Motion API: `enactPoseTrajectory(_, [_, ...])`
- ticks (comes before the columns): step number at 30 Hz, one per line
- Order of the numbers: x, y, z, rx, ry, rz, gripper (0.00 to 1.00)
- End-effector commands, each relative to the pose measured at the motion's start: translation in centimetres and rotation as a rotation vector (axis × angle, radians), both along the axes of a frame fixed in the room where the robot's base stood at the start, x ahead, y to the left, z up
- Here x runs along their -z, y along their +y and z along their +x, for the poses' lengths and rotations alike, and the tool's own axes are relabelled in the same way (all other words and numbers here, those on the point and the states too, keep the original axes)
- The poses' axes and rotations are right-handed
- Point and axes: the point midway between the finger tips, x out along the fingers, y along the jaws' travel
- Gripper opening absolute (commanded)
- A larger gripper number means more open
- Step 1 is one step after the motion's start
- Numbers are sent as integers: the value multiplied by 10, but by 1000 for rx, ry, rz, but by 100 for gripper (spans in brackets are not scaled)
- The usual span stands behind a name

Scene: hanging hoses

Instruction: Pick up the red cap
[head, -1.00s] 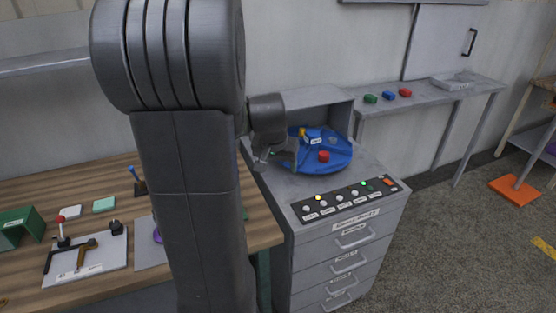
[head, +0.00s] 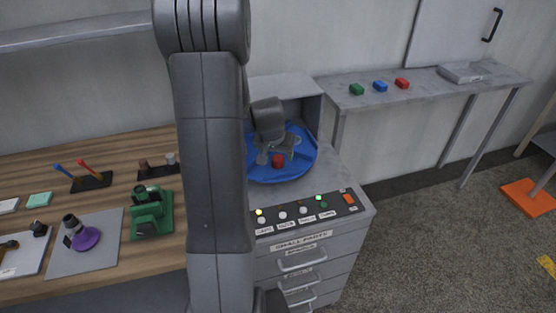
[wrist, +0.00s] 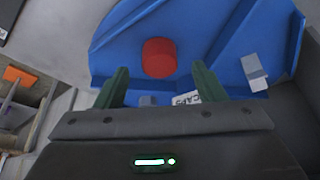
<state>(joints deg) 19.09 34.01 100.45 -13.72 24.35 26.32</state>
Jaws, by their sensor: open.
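The red cap (head: 278,161) sits on a round blue tray (head: 300,170) with raised dividers, on top of the grey drawer cabinet. In the wrist view the red cap (wrist: 159,58) lies just beyond and between my fingertips, with a gap to them. My gripper (head: 269,150) is over the tray, close to the cap; in the wrist view my gripper (wrist: 158,80) has its two green fingers spread apart with nothing between them. A small label reading "CAPS" (wrist: 187,99) shows near the right finger. Part of the tray is hidden behind my arm in the head view.
A button panel (head: 303,213) lines the cabinet's front edge. A wooden bench (head: 110,150) with tools and fixtures is at left. A light grey piece (wrist: 254,72) stands on the tray.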

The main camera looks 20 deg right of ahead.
Motion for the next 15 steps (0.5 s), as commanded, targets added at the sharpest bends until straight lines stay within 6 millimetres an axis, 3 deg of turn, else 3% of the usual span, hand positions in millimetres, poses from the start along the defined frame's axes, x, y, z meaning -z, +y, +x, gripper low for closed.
enactPoseTrajectory(6, [19,-5,6,1,1,0,64])
enactPoseTrajectory(15, [22,-5,8,1,0,0,64])
